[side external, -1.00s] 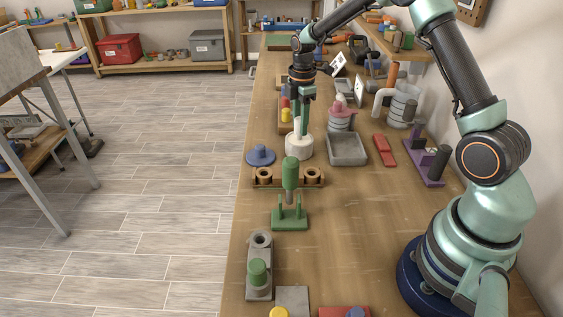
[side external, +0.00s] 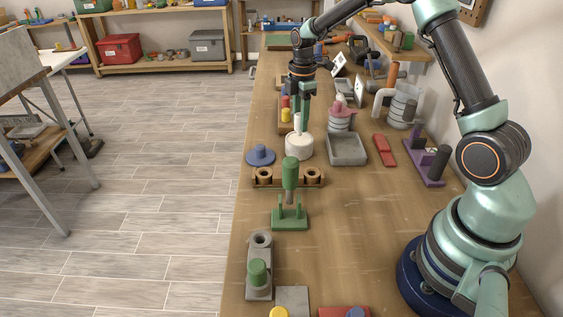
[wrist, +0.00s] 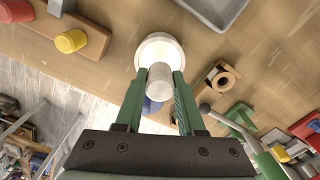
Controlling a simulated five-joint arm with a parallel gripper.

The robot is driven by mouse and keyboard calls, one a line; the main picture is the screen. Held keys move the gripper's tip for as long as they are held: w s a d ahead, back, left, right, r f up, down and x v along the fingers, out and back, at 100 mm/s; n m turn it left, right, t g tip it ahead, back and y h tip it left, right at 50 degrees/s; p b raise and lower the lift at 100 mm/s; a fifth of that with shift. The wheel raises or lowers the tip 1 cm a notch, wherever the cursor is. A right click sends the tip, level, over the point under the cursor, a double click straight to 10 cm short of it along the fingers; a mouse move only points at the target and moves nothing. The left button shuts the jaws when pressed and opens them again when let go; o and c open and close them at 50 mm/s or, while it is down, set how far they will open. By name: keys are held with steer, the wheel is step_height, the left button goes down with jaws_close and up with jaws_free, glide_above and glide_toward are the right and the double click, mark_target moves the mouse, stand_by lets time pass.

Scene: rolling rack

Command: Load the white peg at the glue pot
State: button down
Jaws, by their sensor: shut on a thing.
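The white peg (wrist: 160,75) is a short pale cylinder held between the two green fingers of my gripper (wrist: 162,83) in the wrist view. My gripper is shut on it. The glue pot (wrist: 142,47) is a round white pot just past the peg, and the peg overlaps its near side in that view. In the side view the glue pot (side external: 299,147) stands on the bench with my gripper (side external: 302,126) pointing down right over it. The peg shows there only as a pale sliver by the fingers. I cannot tell whether the peg touches or enters the pot.
A blue disc with a knob (side external: 261,156) is left of the pot, a grey tray (side external: 347,149) right. A wooden holder with two rings (side external: 266,176) and a green stand (side external: 290,218) are nearer the camera.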

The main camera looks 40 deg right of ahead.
steer(key=shift+r, duration=2.85)
